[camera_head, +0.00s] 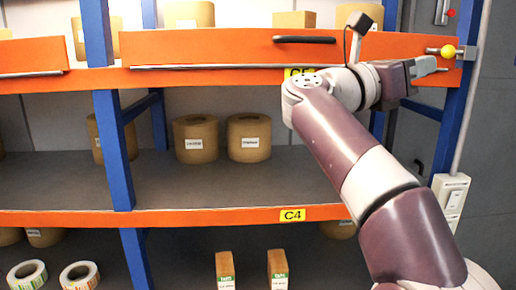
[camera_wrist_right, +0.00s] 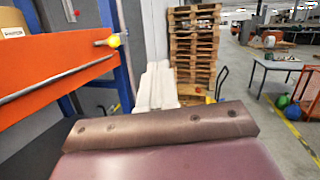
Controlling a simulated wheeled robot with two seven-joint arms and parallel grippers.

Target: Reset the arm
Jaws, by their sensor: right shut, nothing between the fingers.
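My right arm reaches up from the lower right of the head view, bent at the elbow, with its forearm pointing right. My right gripper (camera_head: 432,67) is at the upper right, shut and empty, in front of the right end of the orange beam. It is just below and left of a yellow ball knob (camera_head: 448,51) on a short metal rod. I cannot tell whether they touch. In the right wrist view, the yellow knob (camera_wrist_right: 114,40) shows at the end of the orange beam, and a brown and purple part of mine fills the bottom. My left gripper is out of view.
A rack with blue posts (camera_head: 115,150) and orange beams (camera_head: 180,217) holds several cardboard rolls (camera_head: 249,138). A white switch box (camera_head: 451,193) is at right. In the right wrist view, stacked pallets (camera_wrist_right: 194,50) and a table (camera_wrist_right: 278,66) stand beyond.

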